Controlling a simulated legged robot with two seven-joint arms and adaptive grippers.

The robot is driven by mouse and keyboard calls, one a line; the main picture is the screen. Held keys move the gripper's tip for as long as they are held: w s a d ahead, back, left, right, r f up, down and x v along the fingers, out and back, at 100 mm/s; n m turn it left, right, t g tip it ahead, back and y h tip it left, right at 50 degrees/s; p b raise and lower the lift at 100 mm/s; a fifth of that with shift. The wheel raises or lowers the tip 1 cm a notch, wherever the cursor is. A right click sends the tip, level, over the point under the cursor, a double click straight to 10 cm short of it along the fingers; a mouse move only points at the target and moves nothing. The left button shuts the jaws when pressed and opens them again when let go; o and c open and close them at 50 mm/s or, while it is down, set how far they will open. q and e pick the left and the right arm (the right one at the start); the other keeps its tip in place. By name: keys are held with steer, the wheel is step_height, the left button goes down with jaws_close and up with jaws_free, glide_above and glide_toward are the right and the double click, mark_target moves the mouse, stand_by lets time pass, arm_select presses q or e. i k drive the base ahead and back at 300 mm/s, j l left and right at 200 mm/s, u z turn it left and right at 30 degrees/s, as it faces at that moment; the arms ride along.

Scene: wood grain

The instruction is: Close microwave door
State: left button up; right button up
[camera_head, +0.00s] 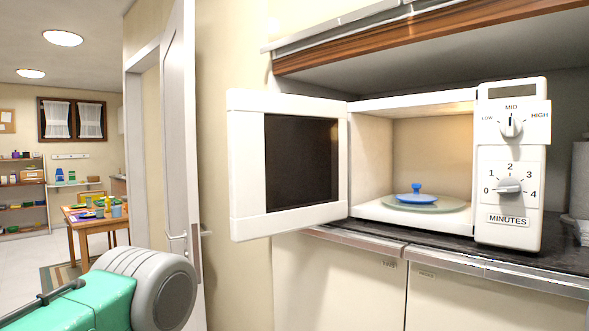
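The white microwave (512,200) stands on the dark counter under a wood-edged shelf. Its door (290,217) is wide open, swung out to the left on its left side, with a dark window facing me. Inside, a blue object with a knob (416,195) rests on the round turntable (428,206). A green and grey part of my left arm shows at the lower left, left of the door and apart from it. Neither my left gripper nor my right gripper is in view.
The counter (400,235) has white cabinets below it. A white roll (580,180) stands right of the microwave. A white room door (180,150) stands open left of the microwave door. Farther left are a small wooden table (92,224) and shelves (22,198).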

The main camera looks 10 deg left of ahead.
mark_target(288, 153)
steer(key=i+j+z, duration=0.25)
steer(key=j, duration=0.3)
steer(key=i+j+z, duration=0.15)
steer(key=j+z, duration=0.15)
steer(key=j, duration=0.25)
steer(key=i+j+z, duration=0.1)
steer(key=j+z, duration=0.15)
steer(key=j, duration=0.35)
steer(key=j+z, duration=0.25)
steer(key=j, duration=0.4)
steer(key=i+j+z, duration=0.15)
steer(key=j+z, duration=0.3)
steer(key=j, duration=0.35)
steer(key=j+z, duration=0.4)
steer(key=j, duration=0.35)
steer(key=k+j+z, duration=0.1)
